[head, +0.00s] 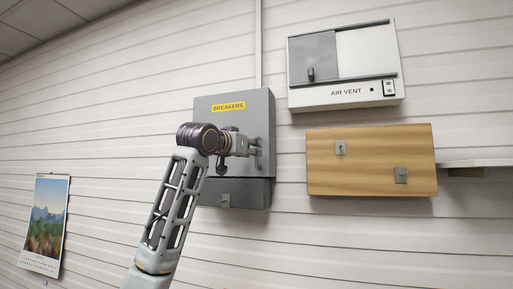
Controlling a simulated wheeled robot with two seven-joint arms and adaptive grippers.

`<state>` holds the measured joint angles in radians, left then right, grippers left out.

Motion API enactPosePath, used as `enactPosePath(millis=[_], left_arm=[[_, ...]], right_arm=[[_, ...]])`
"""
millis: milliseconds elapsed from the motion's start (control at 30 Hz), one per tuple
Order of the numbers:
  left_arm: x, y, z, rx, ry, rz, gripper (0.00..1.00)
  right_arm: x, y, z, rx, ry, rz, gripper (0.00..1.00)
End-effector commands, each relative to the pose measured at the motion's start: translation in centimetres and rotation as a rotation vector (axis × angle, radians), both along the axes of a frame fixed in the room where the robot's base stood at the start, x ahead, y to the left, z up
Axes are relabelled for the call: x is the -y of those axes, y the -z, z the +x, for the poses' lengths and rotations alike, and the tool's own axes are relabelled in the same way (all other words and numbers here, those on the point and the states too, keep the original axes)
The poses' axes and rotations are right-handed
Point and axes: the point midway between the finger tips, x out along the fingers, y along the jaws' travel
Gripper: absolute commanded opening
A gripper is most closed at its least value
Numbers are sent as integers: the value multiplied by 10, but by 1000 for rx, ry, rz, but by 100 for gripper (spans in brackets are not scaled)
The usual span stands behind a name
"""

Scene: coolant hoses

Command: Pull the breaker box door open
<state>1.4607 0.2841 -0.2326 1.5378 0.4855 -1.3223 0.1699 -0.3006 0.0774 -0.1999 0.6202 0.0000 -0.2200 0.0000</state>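The grey breaker box (232,190) hangs on the wall in the middle of the head view, with a yellow BREAKERS label (228,107) on its door (208,109). The door looks shut. My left arm reaches up from below in front of the box. My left gripper (256,149) is at the right side of the door, at a small metal handle (259,160). The fingers are small and partly overlap the handle, so I cannot tell whether they are closed on it. My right gripper is out of the picture.
An air vent panel (362,91) with a sliding cover is at the upper right. A wooden board (370,180) with metal brackets is below it, beside a shelf (485,163). A calendar (45,224) hangs at the left. The wall between calendar and box is bare.

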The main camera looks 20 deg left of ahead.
Motion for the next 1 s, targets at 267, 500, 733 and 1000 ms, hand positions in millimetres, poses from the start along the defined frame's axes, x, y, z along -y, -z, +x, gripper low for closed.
enactPosePath(millis=[267,500,733,1000], left_arm=[[7,-2,28,-1,0,0,32],[9,0,37,0,0,1,32],[9,0,38,0,0,1,32],[9,0,38,0,0,1,6]], right_arm=[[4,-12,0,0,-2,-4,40],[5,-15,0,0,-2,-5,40],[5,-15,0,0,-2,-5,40],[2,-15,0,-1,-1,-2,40]])
